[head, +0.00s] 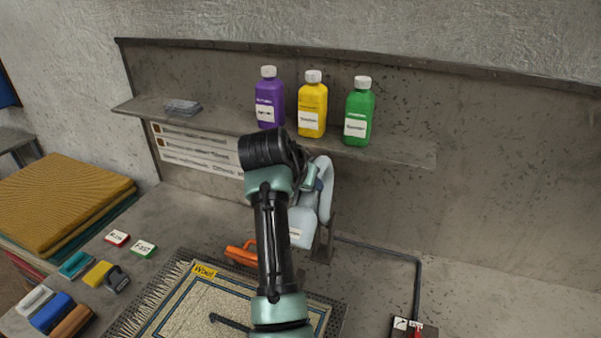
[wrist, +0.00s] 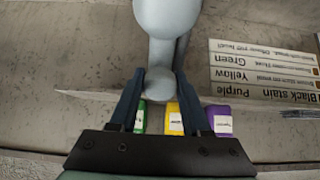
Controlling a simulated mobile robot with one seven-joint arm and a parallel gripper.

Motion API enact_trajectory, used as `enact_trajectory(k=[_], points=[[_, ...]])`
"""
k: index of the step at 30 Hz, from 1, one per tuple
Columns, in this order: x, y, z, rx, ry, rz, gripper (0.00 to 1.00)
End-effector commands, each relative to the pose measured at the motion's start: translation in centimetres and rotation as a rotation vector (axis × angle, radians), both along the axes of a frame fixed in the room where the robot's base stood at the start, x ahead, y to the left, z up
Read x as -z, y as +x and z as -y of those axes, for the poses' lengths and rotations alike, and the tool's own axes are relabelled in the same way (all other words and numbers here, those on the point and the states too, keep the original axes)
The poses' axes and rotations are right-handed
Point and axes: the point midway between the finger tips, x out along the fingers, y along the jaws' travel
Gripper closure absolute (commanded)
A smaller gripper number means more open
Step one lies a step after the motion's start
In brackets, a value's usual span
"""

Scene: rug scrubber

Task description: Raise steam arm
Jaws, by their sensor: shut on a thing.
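The steam arm (head: 325,180) is a smooth pale grey-blue piece at the wall side of the bench, beside a dark upright bracket (head: 326,238). It stands roughly upright in the head view, with its top just under the shelf. In the wrist view the steam arm (wrist: 166,18) runs up out of the top edge and has a rounded end between my fingers. My gripper (wrist: 160,78) is shut on that rounded end, with one dark blue finger on each side. In the head view my own arm hides part of the steam arm and most of the grip.
A shelf (head: 400,150) with purple (head: 269,98), yellow (head: 312,105) and green (head: 359,112) bottles is close above. A rug (head: 190,312), an orange handle (head: 241,254) and several brushes lie below. A control box (head: 413,328) stands at front right. The right bench is mostly clear.

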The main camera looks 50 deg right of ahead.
Motion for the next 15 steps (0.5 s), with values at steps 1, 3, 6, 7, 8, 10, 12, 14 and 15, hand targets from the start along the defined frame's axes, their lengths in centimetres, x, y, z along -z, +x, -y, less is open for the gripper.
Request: enact_trajectory(k=[1,3,6,7,8,10,12,14,15], points=[[-0.7,0.2,0.6,0.001,-0.007,0.005,1.00],[-1.1,0.5,1.2,0.000,-0.008,0.005,1.00],[-1.4,0.7,1.7,0.000,-0.008,0.005,1.00],[-1.5,0.8,1.8,0.000,-0.009,0.005,1.00],[-1.5,0.8,2.0,0.000,-0.009,0.005,1.00],[-1.7,0.9,2.2,-0.001,-0.009,0.006,1.00],[-1.8,1.0,2.3,-0.001,-0.012,0.007,1.00],[-1.9,1.0,2.4,-0.001,-0.013,0.009,1.00],[-2.0,1.0,2.4,0.000,-0.013,0.010,1.00]])
